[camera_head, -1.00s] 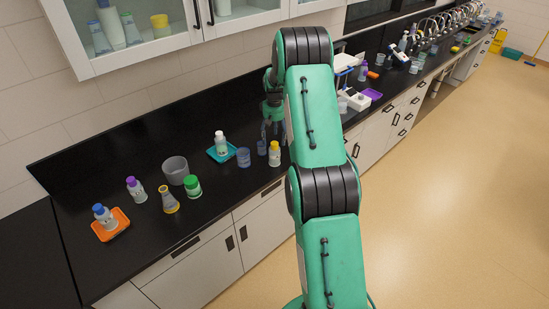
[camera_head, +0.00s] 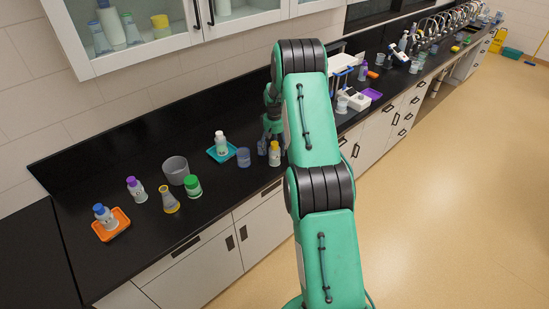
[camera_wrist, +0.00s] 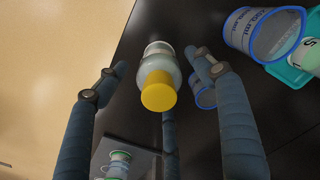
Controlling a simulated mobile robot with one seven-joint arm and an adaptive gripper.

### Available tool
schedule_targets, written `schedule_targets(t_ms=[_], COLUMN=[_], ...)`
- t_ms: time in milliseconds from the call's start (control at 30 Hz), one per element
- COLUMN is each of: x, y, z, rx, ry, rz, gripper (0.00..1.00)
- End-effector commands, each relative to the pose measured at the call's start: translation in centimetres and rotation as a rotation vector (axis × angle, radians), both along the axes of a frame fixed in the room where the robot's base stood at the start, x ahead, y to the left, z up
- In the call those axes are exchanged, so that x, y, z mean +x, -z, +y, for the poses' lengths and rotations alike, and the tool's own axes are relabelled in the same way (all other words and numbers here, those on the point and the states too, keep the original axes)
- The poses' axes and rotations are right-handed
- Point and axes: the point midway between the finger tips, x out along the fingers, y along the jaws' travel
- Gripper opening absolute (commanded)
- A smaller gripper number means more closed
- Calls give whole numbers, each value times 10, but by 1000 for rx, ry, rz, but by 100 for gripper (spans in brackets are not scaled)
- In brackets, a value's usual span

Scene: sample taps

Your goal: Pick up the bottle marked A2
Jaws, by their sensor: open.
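A small clear-grey bottle with a yellow cap (camera_head: 274,154) stands near the front edge of the black counter. It also shows in the wrist view (camera_wrist: 158,82), with its cap towards the camera. No A2 mark is readable on it. My gripper (camera_wrist: 156,60) is open, with one finger on each side of this bottle and gaps visible between. In the head view my gripper (camera_head: 270,132) is just behind the bottle, partly hidden by my arm. Other bottles have a white cap (camera_head: 221,144), a purple cap (camera_head: 136,190) and a blue cap (camera_head: 104,216); their marks are too small to read.
A small beaker (camera_wrist: 204,94) stands close beside the right finger. A larger beaker (camera_wrist: 262,32) and a teal tray (camera_wrist: 291,74) are beyond it. A green-lidded jar (camera_head: 193,187), a grey pot (camera_head: 175,170), a flask (camera_head: 169,199) and an orange tray (camera_head: 121,222) are farther left.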

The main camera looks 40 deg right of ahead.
Motion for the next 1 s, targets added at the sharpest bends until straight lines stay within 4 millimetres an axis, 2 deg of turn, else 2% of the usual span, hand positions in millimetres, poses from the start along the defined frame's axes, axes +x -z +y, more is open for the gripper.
schedule_targets(t_ms=[533, 1000], x=[-1, -1], y=[46, 50], z=[0, 0], rx=[0, 0], ry=[0, 0], rz=[1, 0], gripper=[68, 68])
